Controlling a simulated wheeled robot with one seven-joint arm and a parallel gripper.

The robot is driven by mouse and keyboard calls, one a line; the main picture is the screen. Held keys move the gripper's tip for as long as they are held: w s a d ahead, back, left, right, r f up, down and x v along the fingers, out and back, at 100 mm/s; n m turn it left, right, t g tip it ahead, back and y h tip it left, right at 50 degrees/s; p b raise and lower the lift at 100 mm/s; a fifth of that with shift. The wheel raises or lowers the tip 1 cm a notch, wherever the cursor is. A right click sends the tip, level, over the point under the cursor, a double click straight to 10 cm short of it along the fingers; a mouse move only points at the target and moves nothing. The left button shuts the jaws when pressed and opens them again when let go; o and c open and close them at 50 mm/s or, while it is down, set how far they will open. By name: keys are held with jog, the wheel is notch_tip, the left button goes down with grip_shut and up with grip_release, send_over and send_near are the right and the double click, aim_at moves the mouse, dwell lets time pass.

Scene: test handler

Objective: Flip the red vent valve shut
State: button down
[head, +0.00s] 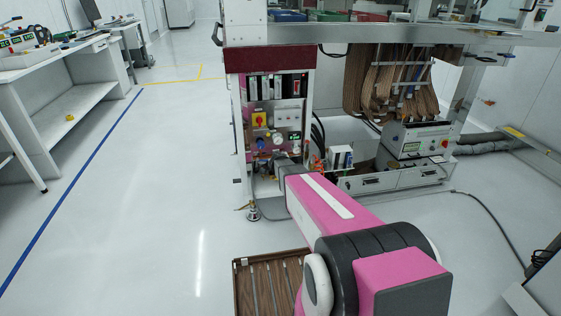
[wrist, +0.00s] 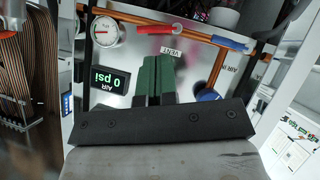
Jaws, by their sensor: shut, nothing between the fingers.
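In the wrist view the red vent valve handle (wrist: 160,29) lies roughly along a copper pipe (wrist: 196,37), near a small label that seems to read VENT, upside down. My gripper (wrist: 159,60) has green fingers, closed together and empty. Their tips point toward the panel just below the label in the picture, and appear apart from the red handle. A blue handle (wrist: 230,43) lies along the same pipe to the right. In the head view my gripper is at the lower front of the test handler (head: 273,115), mostly hidden by my arm; I cannot make out the red handle there.
A round gauge (wrist: 105,31) and a display reading 0 psi (wrist: 108,80) sit left of my fingers; a blue knob (wrist: 208,95) is to the right. A slatted wooden crate (head: 240,285) stands on the floor beside my arm. The floor to the left is clear.

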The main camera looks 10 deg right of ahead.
jog(key=v, duration=0.7)
jog(key=shift+a, duration=0.1)
